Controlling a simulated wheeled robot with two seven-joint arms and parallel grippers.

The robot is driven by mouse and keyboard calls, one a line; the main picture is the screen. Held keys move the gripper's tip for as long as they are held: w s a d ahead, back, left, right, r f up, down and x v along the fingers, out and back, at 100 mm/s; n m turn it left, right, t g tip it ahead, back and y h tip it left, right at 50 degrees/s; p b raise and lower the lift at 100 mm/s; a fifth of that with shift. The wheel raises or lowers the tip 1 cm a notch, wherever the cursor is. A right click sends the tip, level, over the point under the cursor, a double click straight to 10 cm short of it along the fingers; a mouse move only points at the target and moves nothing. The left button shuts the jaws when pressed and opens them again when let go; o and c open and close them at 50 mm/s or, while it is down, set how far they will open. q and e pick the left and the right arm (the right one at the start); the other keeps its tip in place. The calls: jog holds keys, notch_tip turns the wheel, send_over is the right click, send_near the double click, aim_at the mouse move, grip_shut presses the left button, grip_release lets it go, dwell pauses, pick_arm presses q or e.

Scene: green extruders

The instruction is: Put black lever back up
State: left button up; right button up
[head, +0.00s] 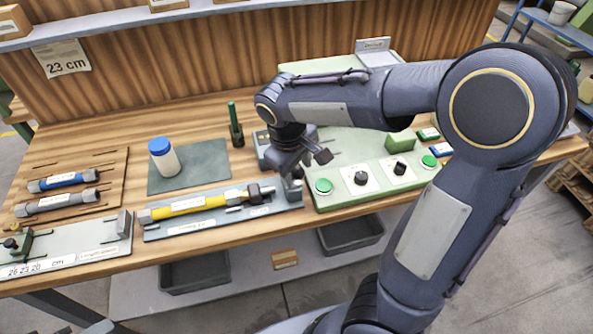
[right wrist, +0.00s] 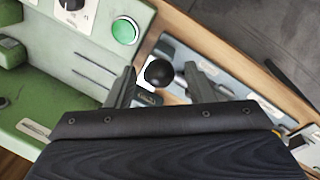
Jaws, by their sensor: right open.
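The black lever's round knob (right wrist: 158,73) shows in the right wrist view, between the two fingers of my right gripper. Its shaft is mostly hidden, so I cannot tell its tilt. My right gripper (head: 305,168) is open, with a finger on either side of the knob and visible gaps to it. In the head view the gripper is over the right end of the grey fixture (head: 220,217), and it largely hides the lever. My left gripper is not in view.
A green panel (head: 345,190) with green buttons and black knobs stands close right of the fixture. A white bottle with a blue cap (head: 163,157) stands on a dark mat. Blue and grey cylinders (head: 64,181) lie at the left. Grey bins (head: 195,272) sit below the tabletop.

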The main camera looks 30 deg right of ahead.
jog(key=shift+d+f, duration=0.2)
jog(key=shift+f, duration=0.7)
grip_shut()
